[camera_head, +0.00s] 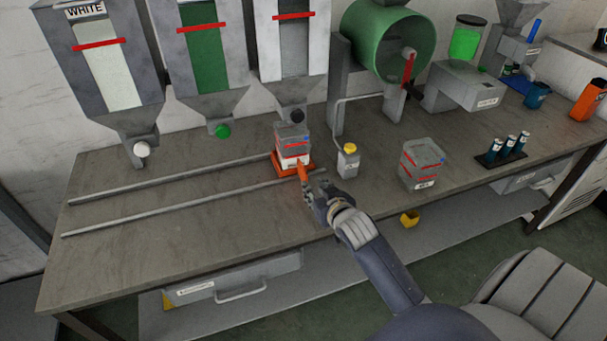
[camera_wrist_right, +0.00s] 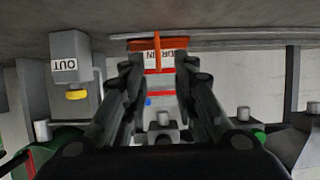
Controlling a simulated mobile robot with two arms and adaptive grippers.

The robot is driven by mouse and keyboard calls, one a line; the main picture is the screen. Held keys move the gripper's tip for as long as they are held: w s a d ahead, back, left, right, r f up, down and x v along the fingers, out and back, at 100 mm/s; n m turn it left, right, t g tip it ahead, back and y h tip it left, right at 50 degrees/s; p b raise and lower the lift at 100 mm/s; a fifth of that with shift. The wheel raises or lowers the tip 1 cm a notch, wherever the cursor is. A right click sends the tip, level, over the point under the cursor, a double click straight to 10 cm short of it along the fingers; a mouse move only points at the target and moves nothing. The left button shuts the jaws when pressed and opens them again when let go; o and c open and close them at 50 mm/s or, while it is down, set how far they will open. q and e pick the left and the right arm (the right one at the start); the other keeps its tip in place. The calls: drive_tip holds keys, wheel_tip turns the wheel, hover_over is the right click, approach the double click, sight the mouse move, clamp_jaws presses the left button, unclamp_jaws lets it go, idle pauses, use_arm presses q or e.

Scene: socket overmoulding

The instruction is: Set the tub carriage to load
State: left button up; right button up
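The orange tub carriage (camera_head: 278,168) sits near the right end of two parallel rails (camera_head: 190,208), below the third hopper (camera_head: 290,45). A grey tub (camera_head: 291,136) with red bands and a white label stands on it. An orange handle (camera_head: 303,173) sticks out from the carriage's front. My right gripper (camera_head: 308,188) is at this handle. In the right wrist view the picture is upside down; the fingers (camera_wrist_right: 157,75) are spread, with the handle (camera_wrist_right: 157,55) between their tips and gaps on both sides. My left gripper is not in view.
The rails are clear to the left, under the white hopper (camera_head: 105,60) and green hopper (camera_head: 205,50). Right of the carriage stand a small grey block with a yellow cap (camera_head: 348,160) and another tub (camera_head: 421,165). A vial rack (camera_head: 502,158) is farther right.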

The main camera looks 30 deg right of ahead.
sight(298, 169)
drive_tip(key=shift+w+d+r, duration=0.2)
drive_tip(key=shift+w+d, duration=0.15)
drive_tip(key=shift+w, duration=0.25)
drive_tip(key=x, duration=1)
drive_tip(key=shift+r, duration=0.1)
clamp_jaws()
